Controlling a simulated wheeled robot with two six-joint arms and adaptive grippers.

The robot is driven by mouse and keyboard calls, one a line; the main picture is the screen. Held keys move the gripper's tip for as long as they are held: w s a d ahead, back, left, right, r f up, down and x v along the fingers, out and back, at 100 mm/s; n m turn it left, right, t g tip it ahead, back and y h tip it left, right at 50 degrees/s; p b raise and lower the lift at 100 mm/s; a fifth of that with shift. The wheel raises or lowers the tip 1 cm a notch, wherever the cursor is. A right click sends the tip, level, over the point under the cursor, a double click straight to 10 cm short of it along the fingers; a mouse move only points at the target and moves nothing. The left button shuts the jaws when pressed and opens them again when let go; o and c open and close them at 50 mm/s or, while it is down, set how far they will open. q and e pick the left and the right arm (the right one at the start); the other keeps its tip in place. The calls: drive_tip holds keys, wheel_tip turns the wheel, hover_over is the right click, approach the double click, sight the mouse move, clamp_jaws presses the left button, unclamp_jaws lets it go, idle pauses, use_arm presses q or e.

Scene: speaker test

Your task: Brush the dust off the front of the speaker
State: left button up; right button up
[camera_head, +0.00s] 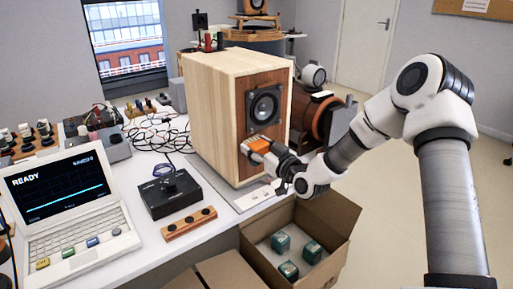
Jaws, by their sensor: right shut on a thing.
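The speaker (215,101) is a pale wooden box with a brown front, standing upright on the white table. A dark round driver (264,108) sits in its front. My right gripper (262,149) is at the lower front of the speaker, just below the driver. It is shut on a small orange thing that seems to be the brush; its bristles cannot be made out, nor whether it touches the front. The gripper hides part of the lower front. Dust is too fine to see. My left gripper is not in view.
An open cardboard box (341,213) with several green blocks stands below my right forearm. A laptop (75,222), a black control box (169,194) and a wooden strip (188,223) stand left of the speaker. Cables lie behind them. A large brown round device (303,110) is right of the speaker.

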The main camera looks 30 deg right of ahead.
sight(265, 142)
drive_tip(key=d+p, duration=0.1)
drive_tip(key=d, duration=0.2)
drive_tip(key=shift+r, duration=0.1)
drive_tip(key=shift+w+a+f, duration=0.1)
drive_tip(key=shift+w+f, duration=0.05)
drive_tip(key=shift+f, duration=0.05)
drive_tip(key=shift+a+b, duration=0.55)
drive_tip(key=shift+a, duration=0.4)
drive_tip(key=shift+a+r, duration=0.15)
drive_tip(key=shift+a, duration=0.4)
